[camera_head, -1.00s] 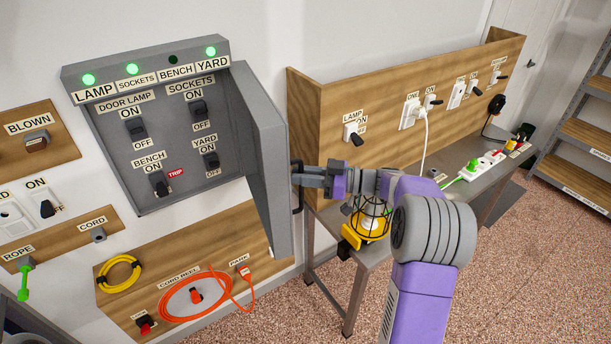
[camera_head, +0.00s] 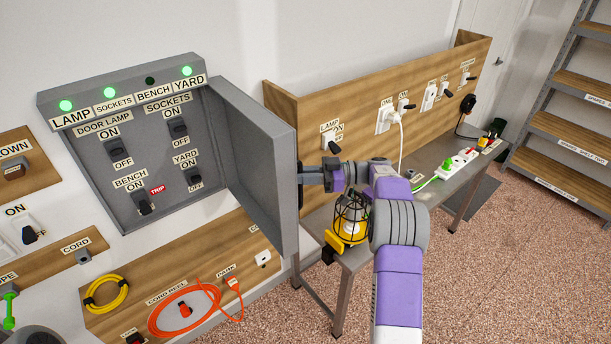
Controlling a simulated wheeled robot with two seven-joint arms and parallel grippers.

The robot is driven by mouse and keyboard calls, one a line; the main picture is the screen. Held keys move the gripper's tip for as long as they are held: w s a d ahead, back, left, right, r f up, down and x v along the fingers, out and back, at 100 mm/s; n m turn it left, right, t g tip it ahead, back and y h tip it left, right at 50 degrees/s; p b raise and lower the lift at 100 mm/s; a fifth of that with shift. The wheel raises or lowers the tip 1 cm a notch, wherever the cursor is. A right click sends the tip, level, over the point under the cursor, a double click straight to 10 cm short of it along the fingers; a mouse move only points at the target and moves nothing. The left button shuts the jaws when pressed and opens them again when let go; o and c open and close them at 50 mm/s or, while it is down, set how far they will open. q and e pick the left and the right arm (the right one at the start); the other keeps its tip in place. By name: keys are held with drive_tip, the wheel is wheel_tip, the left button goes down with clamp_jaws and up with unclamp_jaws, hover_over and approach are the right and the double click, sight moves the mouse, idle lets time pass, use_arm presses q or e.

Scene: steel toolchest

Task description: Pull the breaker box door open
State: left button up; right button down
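The grey breaker box (camera_head: 155,209) is on the wall at the left, with labelled switches and a lamp row on top. Its door (camera_head: 252,160) is hinged on the right side and stands well open, swung out from the box, with its inner face showing. The dark door handle (camera_head: 300,186) is on the outer face, mostly hidden behind the door's free edge. My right gripper (camera_head: 306,173) is at this handle with its fingers close together and appears shut on it. The fingertips are partly hidden by the door edge.
A steel bench (camera_head: 345,258) with a wooden backboard (camera_head: 300,118) stands right of the door. A caged yellow lamp (camera_head: 350,220) sits on it below my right gripper. A wooden board with an orange cord (camera_head: 160,318) is below the box. A shelf rack (camera_head: 568,130) is at far right.

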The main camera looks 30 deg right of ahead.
drive_tip(key=shift+w+a+r, duration=0.1)
drive_tip(key=shift+a+r, duration=0.1)
drive_tip(key=shift+r, duration=0.1)
drive_tip(key=c, duration=1.4)
unclamp_jaws()
drive_tip(key=shift+w, duration=0.1)
drive_tip(key=shift+o, duration=0.9)
drive_tip(key=shift+w+a+f, duration=0.1)
drive_tip(key=shift+a+f, duration=0.05)
drive_tip(key=shift+a, duration=0.05)
drive_tip(key=v, duration=0.8)
